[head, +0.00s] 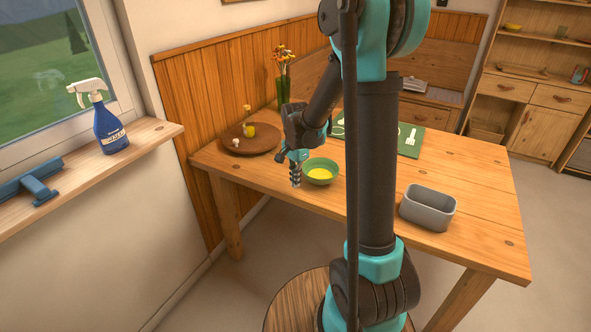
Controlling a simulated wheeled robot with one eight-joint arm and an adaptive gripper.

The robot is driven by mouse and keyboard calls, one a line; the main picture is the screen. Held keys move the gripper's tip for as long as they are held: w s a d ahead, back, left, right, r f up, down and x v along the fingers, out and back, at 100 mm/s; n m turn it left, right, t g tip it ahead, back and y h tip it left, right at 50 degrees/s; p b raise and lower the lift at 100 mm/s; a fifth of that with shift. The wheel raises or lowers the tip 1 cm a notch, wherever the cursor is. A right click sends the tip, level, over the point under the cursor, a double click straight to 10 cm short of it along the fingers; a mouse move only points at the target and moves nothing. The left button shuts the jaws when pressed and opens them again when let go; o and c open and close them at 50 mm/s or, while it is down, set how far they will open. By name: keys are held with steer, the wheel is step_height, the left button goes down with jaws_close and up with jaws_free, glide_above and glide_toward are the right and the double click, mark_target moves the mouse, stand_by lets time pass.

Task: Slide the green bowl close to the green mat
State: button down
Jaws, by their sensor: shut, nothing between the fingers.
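The green bowl (320,173), with something yellow inside, stands upright on the wooden table left of my arm's column. The green mat (410,142) lies farther back on the table, partly hidden behind my arm. My gripper (296,184) is shut and empty, pointing down at the left side of the bowl. It is very close to the bowl's rim; I cannot tell if it touches.
A grey bin (428,207) stands at the table's front right. A round brown board (250,141) with a yellow cup (249,130) is at the left, near a flower vase (283,88). The table's right side (480,190) is clear.

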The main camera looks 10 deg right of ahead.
steer(key=d, duration=0.1)
steer(key=w+d, duration=0.1)
steer(key=shift+w+d+f, duration=0.3)
steer(key=shift+f, duration=0.1)
steer(key=shift+w+d, duration=0.25)
steer(key=shift+d, duration=0.15)
steer(key=w+d, duration=0.4)
steer(key=d, duration=0.3)
steer(key=w+d, duration=0.4)
steer(key=d, duration=0.3)
steer(key=w+d, duration=0.5)
steer(key=d, duration=0.2)
steer(key=shift+w, duration=0.1)
steer(key=shift+a, duration=0.1)
